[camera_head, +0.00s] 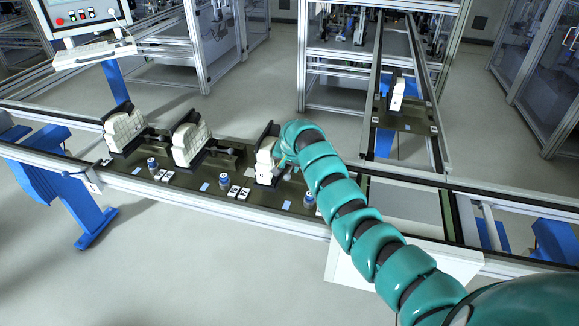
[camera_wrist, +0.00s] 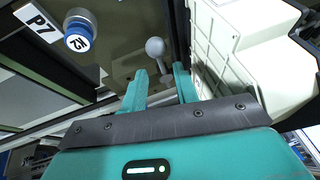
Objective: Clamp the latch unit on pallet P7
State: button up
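The P7 label (camera_wrist: 38,28) shows at the upper left of the wrist view, beside a blue-and-white round button (camera_wrist: 78,38) marked 12. The white latch unit (camera_wrist: 235,50) fills the right side of that view and stands in a dark holder. In the head view the latch unit (camera_head: 265,160) is partly hidden by my gripper (camera_head: 281,166). A grey ball-topped lever (camera_wrist: 155,47) rises beside the unit. My gripper's two teal fingers (camera_wrist: 160,82) are apart, with the lever's ball just past their tips. Whether they touch its stem is unclear.
Two more white units (camera_head: 124,130) (camera_head: 190,142) stand in dark holders to the left on the same line. Another unit (camera_head: 397,94) stands on the side conveyor (camera_head: 408,121). A control panel (camera_head: 88,14) is at upper left. The rails (camera_head: 215,205) edge the line.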

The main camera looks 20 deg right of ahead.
aim_at(289, 173)
jog(key=shift+p+x, duration=0.5)
jog(key=shift+x, duration=1.2)
jog(key=shift+c, duration=0.4)
grip_shut()
